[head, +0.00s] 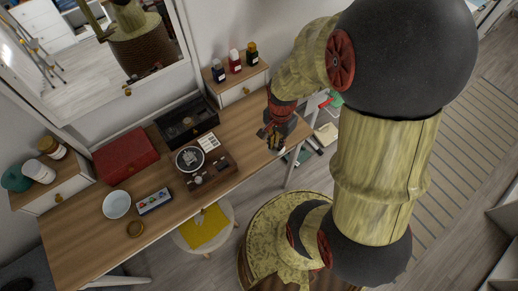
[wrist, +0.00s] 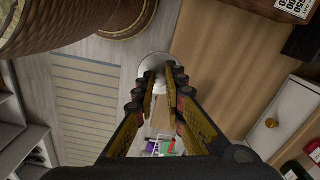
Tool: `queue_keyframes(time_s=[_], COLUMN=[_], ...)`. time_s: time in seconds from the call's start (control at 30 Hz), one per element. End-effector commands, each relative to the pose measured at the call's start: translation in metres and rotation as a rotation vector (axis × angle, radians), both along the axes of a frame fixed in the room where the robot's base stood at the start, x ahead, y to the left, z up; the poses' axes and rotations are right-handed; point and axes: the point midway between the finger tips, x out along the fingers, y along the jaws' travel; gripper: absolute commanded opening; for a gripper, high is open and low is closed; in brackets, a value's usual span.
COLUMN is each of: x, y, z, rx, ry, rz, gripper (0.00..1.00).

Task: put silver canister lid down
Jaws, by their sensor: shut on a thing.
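The silver canister lid (wrist: 152,63) shows as a pale round shape at my fingertips in the wrist view. My gripper (wrist: 164,78) is shut on it, and the fingers hide part of it. In the head view my gripper (head: 275,143) points down at the right end of the wooden desk (head: 240,133). The lid is too small and covered to make out clearly there. In the wrist view the lid lies against the desk's edge in the picture, with floor to its left. I cannot tell its height above the desk.
On the desk are a brown device with a dial (head: 208,175), a black open box (head: 187,123), a red box (head: 125,153), a bowl (head: 116,204) and a gold ring (head: 135,229). Bottles (head: 235,62) stand on a small drawer unit behind. The desk's right end looks bare.

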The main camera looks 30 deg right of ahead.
Motion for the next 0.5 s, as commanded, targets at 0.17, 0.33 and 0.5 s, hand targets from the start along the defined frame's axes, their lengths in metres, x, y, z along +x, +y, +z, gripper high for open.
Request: queue_keyframes(time_s=[0.17,0.33,0.5], x=[-0.04,-0.036,0.0], y=[-0.004,-0.003,-0.001], z=[0.0,-0.008,-0.026], rx=[0.0,0.001,0.001], ry=[-0.001,0.0,0.002], rz=[-0.216,-0.266,-0.262], gripper=[0.0,0.0,0.0])
